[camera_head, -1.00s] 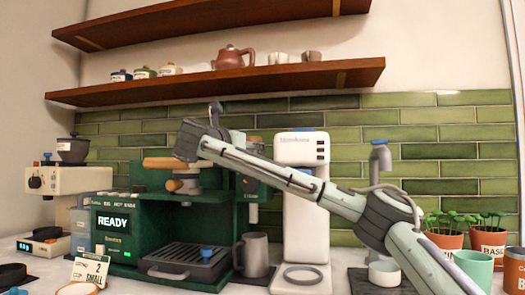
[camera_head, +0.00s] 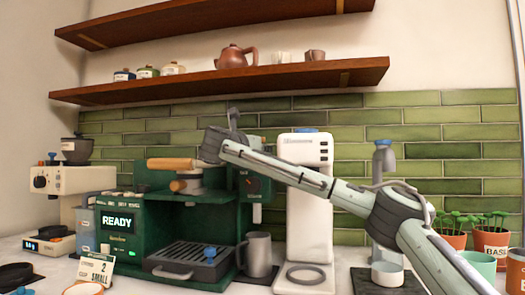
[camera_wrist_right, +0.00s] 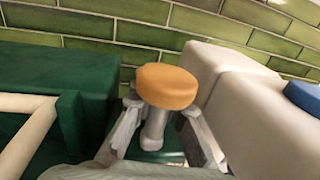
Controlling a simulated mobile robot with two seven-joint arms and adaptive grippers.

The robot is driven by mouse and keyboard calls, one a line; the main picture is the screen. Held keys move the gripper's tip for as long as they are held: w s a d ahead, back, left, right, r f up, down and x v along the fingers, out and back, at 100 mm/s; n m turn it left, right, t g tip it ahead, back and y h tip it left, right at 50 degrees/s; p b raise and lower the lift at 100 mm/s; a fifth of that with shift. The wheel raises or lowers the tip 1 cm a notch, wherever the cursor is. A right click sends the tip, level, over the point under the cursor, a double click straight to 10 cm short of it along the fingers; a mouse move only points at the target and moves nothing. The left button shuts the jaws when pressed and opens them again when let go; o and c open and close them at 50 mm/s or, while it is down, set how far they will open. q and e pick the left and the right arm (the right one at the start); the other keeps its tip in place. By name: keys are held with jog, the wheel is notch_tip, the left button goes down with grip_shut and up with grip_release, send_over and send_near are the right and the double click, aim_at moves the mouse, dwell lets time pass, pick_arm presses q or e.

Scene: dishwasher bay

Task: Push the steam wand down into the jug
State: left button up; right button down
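The grey jug (camera_head: 257,257) stands upright on a dark mat just right of the green coffee machine (camera_head: 128,232). A thin, pale piece that may be the steam wand (camera_head: 253,213) hangs above the jug; its upper part is hard to make out. My right gripper (camera_head: 210,146) is above the machine's right part, well above the jug; its fingers are not clear in the head view. In the right wrist view, my right gripper (camera_wrist_right: 168,132) has its fingers apart, either side of a grey stem with a round orange knob (camera_wrist_right: 167,86). My left gripper is out of view.
A white appliance (camera_head: 306,225) stands right of the jug, and a grey tap-like spout (camera_head: 384,160) is farther right. A wooden handle (camera_head: 172,164) sticks out from the machine's front. Shelves (camera_head: 230,82) run above. My right arm crosses in front of the white appliance.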

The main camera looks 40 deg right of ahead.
jog(key=shift+f, duration=0.1)
dwell(0.3)
notch_tip(320, 180, down, 3)
jog(key=shift+r+b, duration=0.1)
jog(key=shift+b, duration=0.2)
jog(key=c, duration=1.8)
grip_release()
jog(key=shift+o, duration=1.1)
jog(key=shift+r, duration=0.1)
jog(key=shift+a, duration=0.1)
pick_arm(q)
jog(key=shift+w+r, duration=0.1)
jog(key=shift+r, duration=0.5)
pick_arm(e)
jog(key=v, duration=1.2)
